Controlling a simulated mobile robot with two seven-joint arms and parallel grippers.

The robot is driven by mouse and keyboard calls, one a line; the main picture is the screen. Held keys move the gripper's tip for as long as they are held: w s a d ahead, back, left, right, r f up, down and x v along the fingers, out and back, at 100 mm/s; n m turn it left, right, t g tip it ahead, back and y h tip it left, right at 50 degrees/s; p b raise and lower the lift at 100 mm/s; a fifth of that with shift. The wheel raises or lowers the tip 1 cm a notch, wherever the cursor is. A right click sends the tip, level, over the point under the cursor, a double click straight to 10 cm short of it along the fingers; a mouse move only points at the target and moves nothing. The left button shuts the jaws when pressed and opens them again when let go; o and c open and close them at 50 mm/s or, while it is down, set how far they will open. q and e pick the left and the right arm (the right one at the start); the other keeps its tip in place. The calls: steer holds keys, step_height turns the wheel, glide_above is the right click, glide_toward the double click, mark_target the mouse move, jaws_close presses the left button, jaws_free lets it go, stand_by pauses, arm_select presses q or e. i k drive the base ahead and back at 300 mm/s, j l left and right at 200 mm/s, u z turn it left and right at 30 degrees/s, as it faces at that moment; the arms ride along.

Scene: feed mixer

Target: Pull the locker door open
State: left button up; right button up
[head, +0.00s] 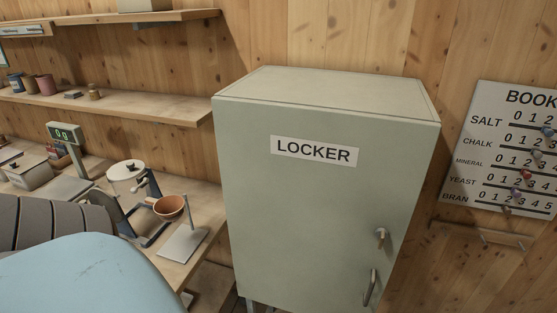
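The grey-green locker (335,90) stands upright against the wooden wall in the middle of the head view. Its front door (290,220) carries a white LOCKER label (314,151) and looks shut. A small metal latch or turn-knob (381,237) sits on the right side of the door. A curved metal pull handle (370,288) is below it, near the bottom edge of the view. Neither of my grippers shows.
A wooden bench (205,238) left of the locker holds a scale with a green display (64,134), a brown bowl (169,207) and a metal stand (184,240). Shelves (130,103) hang above. A BOOK board (510,150) hangs at right, above a small peg rail (485,236).

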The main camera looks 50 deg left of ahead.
mark_target(308, 190)
steer(key=u, duration=1.25)
